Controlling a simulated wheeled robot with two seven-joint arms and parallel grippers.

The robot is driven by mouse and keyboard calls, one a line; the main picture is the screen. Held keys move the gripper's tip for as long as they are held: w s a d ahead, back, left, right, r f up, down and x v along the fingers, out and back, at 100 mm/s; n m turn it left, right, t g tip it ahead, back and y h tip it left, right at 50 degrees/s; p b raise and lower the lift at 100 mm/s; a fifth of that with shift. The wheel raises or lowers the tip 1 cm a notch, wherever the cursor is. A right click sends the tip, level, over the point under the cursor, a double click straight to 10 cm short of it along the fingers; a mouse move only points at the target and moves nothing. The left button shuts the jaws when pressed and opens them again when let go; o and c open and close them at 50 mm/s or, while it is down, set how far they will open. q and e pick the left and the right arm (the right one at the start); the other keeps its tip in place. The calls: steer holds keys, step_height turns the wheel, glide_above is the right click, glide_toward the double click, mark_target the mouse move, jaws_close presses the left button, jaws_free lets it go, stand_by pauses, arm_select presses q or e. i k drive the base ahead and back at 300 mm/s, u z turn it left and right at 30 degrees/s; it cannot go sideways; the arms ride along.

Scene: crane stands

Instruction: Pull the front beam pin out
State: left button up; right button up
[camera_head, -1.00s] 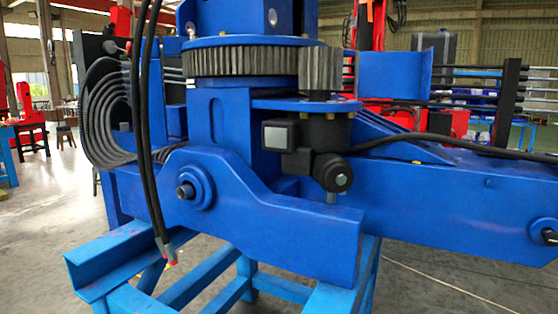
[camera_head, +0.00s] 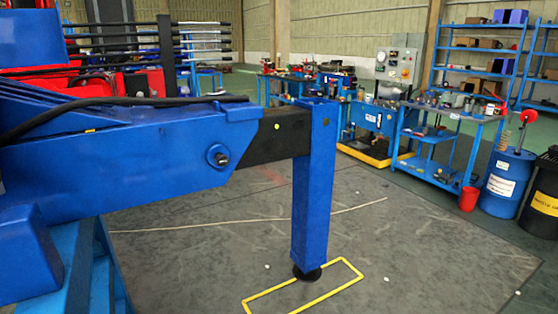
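The blue beam (camera_head: 150,155) of the crane comes in from the left. A pin (camera_head: 219,157) with a dark middle sits in a round blue boss near the beam's right end. A black inner beam (camera_head: 275,138) comes out of that end and joins a blue upright leg (camera_head: 315,195). The leg stands on a dark round foot (camera_head: 308,272) at the floor. I cannot tell from this view whether this pin is the front one. Neither of my grippers is in view.
A yellow floor outline (camera_head: 340,285) lies around the foot. A pale cable (camera_head: 270,217) crosses the open grey floor. Workbenches (camera_head: 450,115), a red bucket (camera_head: 469,198) and a blue drum (camera_head: 506,183) stand at the back right. Blue stand legs (camera_head: 85,265) are at lower left.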

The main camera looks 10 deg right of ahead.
mark_target(222, 159)
steer(key=i, duration=1.05)
steer(key=z, duration=0.3)
